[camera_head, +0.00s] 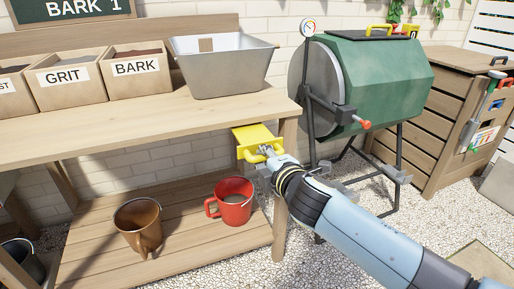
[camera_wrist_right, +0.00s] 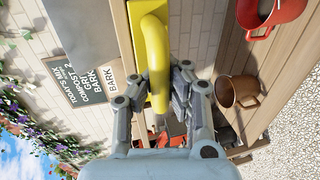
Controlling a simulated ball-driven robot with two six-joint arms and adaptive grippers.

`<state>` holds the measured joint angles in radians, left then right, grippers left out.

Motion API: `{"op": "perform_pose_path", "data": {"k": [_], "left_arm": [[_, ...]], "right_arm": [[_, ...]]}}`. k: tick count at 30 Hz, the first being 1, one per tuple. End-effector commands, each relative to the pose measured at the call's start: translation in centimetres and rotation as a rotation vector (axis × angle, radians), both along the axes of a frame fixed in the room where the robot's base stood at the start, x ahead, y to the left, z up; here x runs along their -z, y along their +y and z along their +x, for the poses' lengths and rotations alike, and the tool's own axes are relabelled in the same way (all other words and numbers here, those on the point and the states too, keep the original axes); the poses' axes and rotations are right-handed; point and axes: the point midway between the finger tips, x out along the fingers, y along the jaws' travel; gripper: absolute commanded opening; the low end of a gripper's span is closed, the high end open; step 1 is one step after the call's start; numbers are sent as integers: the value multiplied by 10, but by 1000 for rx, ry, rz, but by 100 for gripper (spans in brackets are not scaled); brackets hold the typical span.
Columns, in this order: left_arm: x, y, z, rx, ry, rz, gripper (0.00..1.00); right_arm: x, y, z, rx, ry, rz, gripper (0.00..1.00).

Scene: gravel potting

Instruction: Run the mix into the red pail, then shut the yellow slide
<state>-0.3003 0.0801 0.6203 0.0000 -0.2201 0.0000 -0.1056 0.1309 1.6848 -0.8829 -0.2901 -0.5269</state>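The yellow slide (camera_head: 254,133) sticks out from under the bench top at its right end, with a yellow loop handle. My right gripper (camera_head: 264,152) is at that handle. In the right wrist view its fingers (camera_wrist_right: 159,92) lie close on both sides of the yellow handle (camera_wrist_right: 156,52) and appear to grip it. The red pail (camera_head: 236,212) stands upright on the lower shelf, below the slide, with something greyish inside. Its rim also shows in the right wrist view (camera_wrist_right: 270,20). A metal hopper (camera_head: 222,73) stands on the bench above; its contents are hidden. My left gripper is out of view.
A brown pail (camera_head: 138,222) stands left of the red pail on the shelf (camera_head: 95,258). Labelled bins, including grit (camera_head: 70,85) and bark (camera_head: 137,75), line the bench's back. A green drum (camera_head: 375,80) on a dark frame and a slatted wooden bin (camera_head: 432,130) stand at right.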

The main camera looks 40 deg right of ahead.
Motion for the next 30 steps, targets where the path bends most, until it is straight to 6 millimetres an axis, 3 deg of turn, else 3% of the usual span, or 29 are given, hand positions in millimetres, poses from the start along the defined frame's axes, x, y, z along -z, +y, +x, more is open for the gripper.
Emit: {"op": "perform_pose_path", "data": {"k": [8,18,26,30], "left_arm": [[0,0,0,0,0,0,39],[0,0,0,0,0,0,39],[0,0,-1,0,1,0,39],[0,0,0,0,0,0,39]], "right_arm": [[-2,0,-1,0,-3,-2,0],[-1,0,-1,0,-2,-1,40],[-1,1,-3,0,-1,0,40],[-3,4,-16,-1,0,0,40]]}}
